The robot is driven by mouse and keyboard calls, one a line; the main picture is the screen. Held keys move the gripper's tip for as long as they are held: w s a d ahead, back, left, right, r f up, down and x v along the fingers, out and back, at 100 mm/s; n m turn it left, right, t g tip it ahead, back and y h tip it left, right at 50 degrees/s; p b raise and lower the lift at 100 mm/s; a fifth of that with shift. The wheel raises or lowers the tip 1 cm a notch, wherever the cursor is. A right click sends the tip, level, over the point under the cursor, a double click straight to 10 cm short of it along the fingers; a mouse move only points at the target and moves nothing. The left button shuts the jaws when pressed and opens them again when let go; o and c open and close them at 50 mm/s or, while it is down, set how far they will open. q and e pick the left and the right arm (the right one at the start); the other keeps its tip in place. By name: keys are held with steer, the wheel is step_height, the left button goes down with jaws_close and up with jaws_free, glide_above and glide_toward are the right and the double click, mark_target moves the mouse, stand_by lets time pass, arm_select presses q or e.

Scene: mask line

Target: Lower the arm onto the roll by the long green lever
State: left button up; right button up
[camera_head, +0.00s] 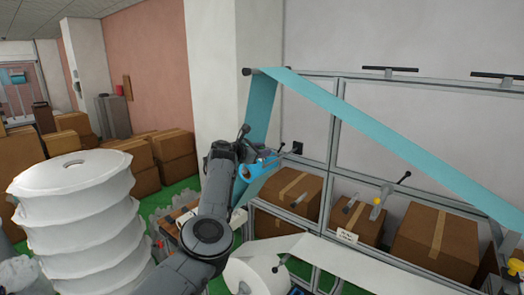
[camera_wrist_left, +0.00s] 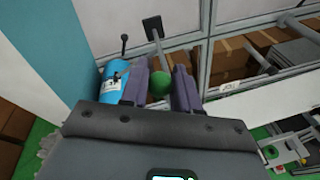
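A long lever with a green ball knob (camera_wrist_left: 160,87) extends from a dark square plate (camera_wrist_left: 152,27) in the left wrist view. My left gripper (camera_wrist_left: 161,72) is open with a finger on each side of the knob; I cannot tell whether they touch it. In the head view my left gripper (camera_head: 246,158) is partly hidden by its arm near the frame. A blue cylinder (camera_wrist_left: 112,88) with a label and a black-knobbed lever (camera_wrist_left: 124,45) is left of the fingers. A white roll (camera_head: 256,276) lies low in the head view. My right gripper is out of view.
A teal web (camera_head: 262,105) runs over the metal frame (camera_head: 340,88) and slopes down right. Cardboard boxes (camera_head: 290,190) stand on the shelf behind. A stack of white rolls (camera_head: 78,205) stands at left. A white strip (camera_head: 345,262) crosses the lower right.

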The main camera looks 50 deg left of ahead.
arm_select(q)
steer(key=o, duration=0.4)
steer(key=shift+f, duration=0.3)
steer(key=shift+c, duration=0.2)
steer(key=shift+r, duration=0.15)
steer(key=shift+s, duration=0.1)
steer(key=b+v, duration=0.4)
steer(key=v, duration=0.6)
steer(key=shift+s, duration=0.3)
